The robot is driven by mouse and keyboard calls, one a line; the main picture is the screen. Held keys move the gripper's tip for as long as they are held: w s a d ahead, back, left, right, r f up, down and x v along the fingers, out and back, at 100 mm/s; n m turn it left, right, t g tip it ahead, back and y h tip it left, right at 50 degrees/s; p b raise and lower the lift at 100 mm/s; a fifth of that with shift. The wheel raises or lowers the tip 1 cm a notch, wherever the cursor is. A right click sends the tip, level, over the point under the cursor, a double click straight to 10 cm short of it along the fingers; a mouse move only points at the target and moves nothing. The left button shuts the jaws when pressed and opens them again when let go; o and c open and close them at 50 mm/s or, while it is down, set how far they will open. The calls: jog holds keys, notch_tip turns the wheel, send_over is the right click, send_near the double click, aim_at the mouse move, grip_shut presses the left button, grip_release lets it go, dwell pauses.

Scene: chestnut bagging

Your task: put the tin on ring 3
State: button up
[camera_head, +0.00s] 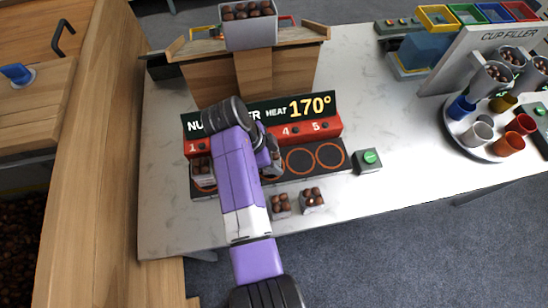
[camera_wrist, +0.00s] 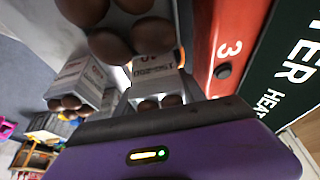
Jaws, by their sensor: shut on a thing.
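My gripper (camera_head: 270,158) reaches in from the left of ring 3's place on the roaster and is mostly hidden by my purple arm. It is shut on a tin of chestnuts (camera_head: 276,166), part of which shows right of the arm. In the wrist view, a pale labelled tin (camera_wrist: 155,72) stands between the grey fingers, its nuts towards the bottom of the picture. The red panel marked 3 (camera_wrist: 228,48) is close beside it. Ring 3 itself is hidden by the arm and tin. I cannot tell whether the tin touches it.
Another tin (camera_head: 203,175) stands at ring 1. Rings 4 (camera_head: 299,160) and 5 (camera_head: 330,155) are bare. Two filled tins (camera_head: 281,205) (camera_head: 313,201) stand on the table in front. A green-button box (camera_head: 367,160) is to the right. Large nuts (camera_wrist: 125,40) fill the wrist view's top.

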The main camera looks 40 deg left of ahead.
jog(key=o, duration=1.5)
jog(key=shift+f, duration=0.1)
jog(key=shift+r, duration=0.25)
jog(key=b+v, duration=0.1)
jog(key=v, duration=1)
jog(key=shift+s+a+r, duration=0.1)
jog(key=shift+s+r, duration=0.05)
jog(key=shift+r, duration=0.2)
